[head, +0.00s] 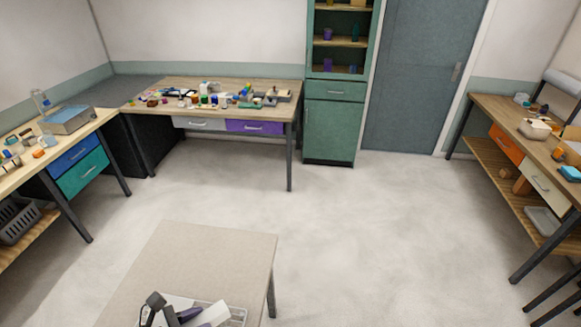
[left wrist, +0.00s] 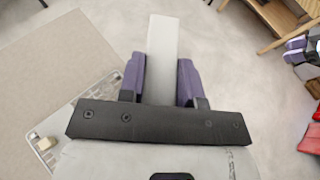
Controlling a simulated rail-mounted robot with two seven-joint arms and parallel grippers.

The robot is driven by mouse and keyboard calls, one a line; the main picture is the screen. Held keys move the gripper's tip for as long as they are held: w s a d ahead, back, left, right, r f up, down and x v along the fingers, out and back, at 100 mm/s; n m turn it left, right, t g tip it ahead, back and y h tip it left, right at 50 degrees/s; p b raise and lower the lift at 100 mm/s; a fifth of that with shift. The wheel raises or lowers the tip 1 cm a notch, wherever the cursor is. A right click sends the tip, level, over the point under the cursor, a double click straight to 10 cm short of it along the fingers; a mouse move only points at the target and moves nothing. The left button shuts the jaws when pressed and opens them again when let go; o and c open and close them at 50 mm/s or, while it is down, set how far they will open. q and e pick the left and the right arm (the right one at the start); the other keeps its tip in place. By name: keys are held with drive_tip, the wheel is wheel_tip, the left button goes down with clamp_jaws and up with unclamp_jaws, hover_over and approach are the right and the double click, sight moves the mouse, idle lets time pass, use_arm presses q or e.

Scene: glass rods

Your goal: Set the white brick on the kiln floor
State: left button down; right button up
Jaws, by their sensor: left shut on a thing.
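The white brick (left wrist: 163,45) is a long pale block. It is held between the two purple fingers of my left gripper (left wrist: 161,85) and sticks out beyond them. In the head view my left gripper (head: 190,314) is at the bottom edge, over the near table, with the white brick (head: 216,312) beside its purple finger. The gripper is shut on the brick. I cannot pick out a kiln or its floor for sure. My right gripper is not in view.
A grey-topped box (head: 68,118) stands on the left bench. Benches with clutter line the back and right. The floor (head: 345,235) between is clear.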

sight(197, 316)
use_arm(q)
drive_tip(key=r, duration=0.2)
drive_tip(key=r+p, duration=0.1)
drive_tip(key=r, duration=0.1)
drive_tip(key=shift+w, duration=0.4)
drive_tip(key=shift+w+r, duration=0.2)
drive_tip(key=shift+r, duration=0.25)
drive_tip(key=shift+f, duration=0.1)
